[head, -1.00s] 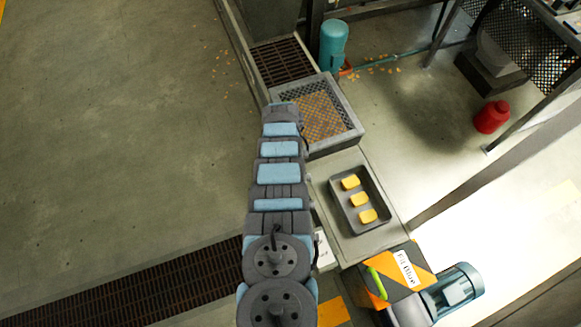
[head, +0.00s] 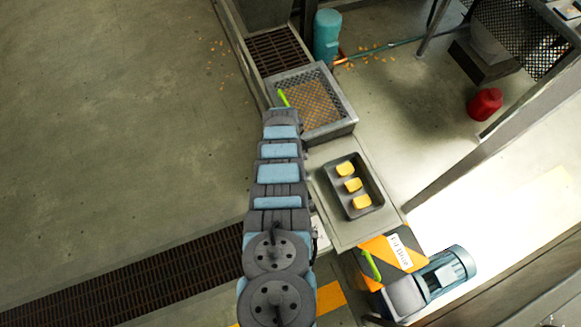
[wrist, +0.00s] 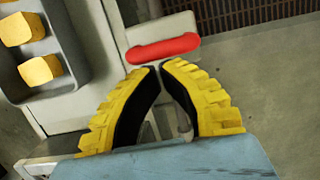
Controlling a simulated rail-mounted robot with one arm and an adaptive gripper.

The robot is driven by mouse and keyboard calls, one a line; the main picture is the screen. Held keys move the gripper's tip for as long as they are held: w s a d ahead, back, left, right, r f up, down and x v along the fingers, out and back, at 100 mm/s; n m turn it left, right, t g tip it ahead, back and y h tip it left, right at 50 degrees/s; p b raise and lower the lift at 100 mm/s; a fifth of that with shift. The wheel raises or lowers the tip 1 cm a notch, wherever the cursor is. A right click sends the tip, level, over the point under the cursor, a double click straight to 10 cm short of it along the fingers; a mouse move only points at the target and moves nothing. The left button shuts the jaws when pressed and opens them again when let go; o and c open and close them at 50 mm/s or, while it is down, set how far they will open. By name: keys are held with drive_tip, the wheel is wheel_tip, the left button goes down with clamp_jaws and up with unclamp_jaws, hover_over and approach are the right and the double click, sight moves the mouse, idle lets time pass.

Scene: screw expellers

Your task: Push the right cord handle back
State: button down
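In the wrist view, my gripper (wrist: 160,67) has two curved yellow fingers with black inner pads, and their tips come together with nothing seen held. A red bar-shaped handle (wrist: 163,48) on a light grey plate lies just beyond the tips. I cannot tell whether they touch it. In the head view my arm hides the gripper and the red handle. A green handle (head: 370,265) shows on the orange and black striped box at lower right. Another thin green piece (head: 283,98) shows at the mesh-topped box. I cannot tell which is the cord handle.
A grey tray (head: 334,171) with three yellow blocks stands right of my arm, also in the wrist view (wrist: 73,47). The mesh-topped box (head: 345,124) lies ahead. A blue-grey motor (head: 445,275) sits at lower right. Open floor (head: 120,130) lies left.

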drive_tip(key=s+p, duration=0.2)
drive_tip(key=p, duration=0.1)
drive_tip(key=shift+d+r, duration=0.35)
drive_tip(key=shift+d, duration=0.05)
drive_tip(key=shift+s+d+p, duration=0.3)
drive_tip(key=shift+s+p, duration=0.4)
drive_tip(key=shift+p, duration=0.15)
drive_tip(key=shift+s+d+f, duration=0.2)
drive_tip(key=shift+s+f, duration=0.1)
drive_tip(key=shift+s, duration=0.1)
drive_tip(key=shift+w+f, duration=0.1)
drive_tip(key=shift+w+a, duration=0.15)
drive_tip(key=shift+w, duration=0.05)
drive_tip(key=w+b, duration=0.1)
drive_tip(key=w+a+b, duration=0.1)
drive_tip(key=w, duration=0.1)
drive_tip(key=shift+r, duration=0.2)
drive_tip(key=p+v, duration=0.6)
drive_tip(key=v, duration=0.4)
drive_tip(key=shift+r, duration=0.35)
